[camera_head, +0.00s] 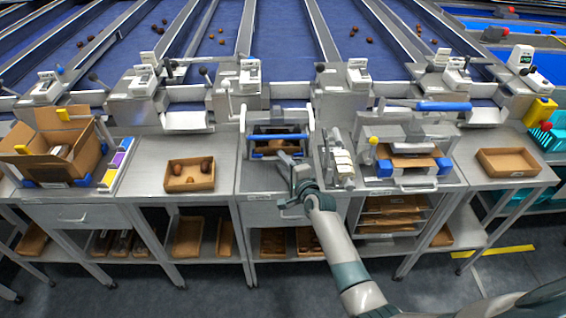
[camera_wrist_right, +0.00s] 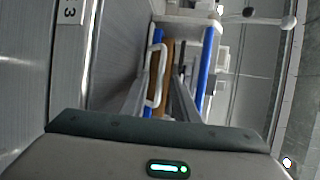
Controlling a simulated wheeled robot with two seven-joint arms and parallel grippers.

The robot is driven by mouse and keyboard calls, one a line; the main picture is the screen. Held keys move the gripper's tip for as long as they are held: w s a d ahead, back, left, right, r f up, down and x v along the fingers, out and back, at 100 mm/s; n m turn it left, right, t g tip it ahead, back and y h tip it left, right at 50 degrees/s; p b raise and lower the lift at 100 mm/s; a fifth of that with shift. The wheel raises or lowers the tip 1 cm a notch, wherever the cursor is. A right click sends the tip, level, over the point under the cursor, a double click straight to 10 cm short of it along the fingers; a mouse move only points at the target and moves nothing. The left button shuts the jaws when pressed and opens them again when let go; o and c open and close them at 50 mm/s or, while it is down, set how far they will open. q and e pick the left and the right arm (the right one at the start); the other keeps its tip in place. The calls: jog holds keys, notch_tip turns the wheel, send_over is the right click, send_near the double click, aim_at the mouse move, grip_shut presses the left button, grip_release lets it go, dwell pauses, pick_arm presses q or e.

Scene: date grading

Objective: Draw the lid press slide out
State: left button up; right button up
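The lid press (camera_head: 277,136) stands on the middle bench, a pale frame with blue bars and a side lever. Its slide is low in the frame, with blue pads and a brown piece; my gripper partly covers its front. In the right wrist view I see a brown piece (camera_wrist_right: 166,62) between blue bars, with a white loop handle (camera_wrist_right: 155,72) at the front. My right gripper (camera_head: 290,160) is just in front of the press. In the wrist view its fingers (camera_wrist_right: 160,100) are apart, with the handle between or just beyond them; contact is unclear. My left gripper is out of view.
A second fixture (camera_head: 418,188) with blue blocks and a front handle stands to the right. A brown tray (camera_head: 190,184) holding dates is to the left, and an empty tray (camera_head: 507,162) is far right. A small pale device (camera_head: 341,165) stands close right of my gripper.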

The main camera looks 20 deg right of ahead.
grip_shut()
dwell(1.4)
